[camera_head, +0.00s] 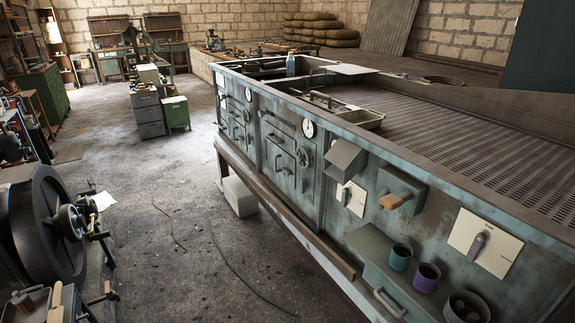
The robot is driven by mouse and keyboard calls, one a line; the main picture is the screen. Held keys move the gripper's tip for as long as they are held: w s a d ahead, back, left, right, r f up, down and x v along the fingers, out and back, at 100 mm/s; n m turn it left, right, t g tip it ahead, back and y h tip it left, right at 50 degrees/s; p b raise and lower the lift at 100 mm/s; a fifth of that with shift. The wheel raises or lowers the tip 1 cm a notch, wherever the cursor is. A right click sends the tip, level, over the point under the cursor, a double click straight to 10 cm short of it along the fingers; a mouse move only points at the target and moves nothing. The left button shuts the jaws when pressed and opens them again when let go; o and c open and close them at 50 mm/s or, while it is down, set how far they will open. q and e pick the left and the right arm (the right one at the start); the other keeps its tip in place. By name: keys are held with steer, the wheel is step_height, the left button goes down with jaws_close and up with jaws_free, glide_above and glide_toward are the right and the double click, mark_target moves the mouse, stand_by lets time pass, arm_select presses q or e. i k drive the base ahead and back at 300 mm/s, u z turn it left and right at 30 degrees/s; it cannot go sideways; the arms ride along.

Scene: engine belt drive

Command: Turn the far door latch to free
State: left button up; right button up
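The long grey-green cabinet (335,215) runs from the near right to the back middle. Its far door (236,131) is a panel near the far end and looks closed. Small dark fittings show on this door, but the latch is too small to tell apart or to read its angle. A nearer door (281,167) also looks closed, with a handwheel (303,157) beside it. Neither of my grippers shows in this view.
A white block (239,196) lies on the floor by the cabinet. A large black wheel (45,228) stands at the left. A green box (175,113) stands farther back. Cups (427,276) sit on a near shelf.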

mark_target(286, 171)
steer(key=u, duration=0.7)
steer(key=i, duration=2.75)
steer(key=z, duration=3.85)
steer(key=k, duration=0.6)
steer(key=u, duration=0.5)
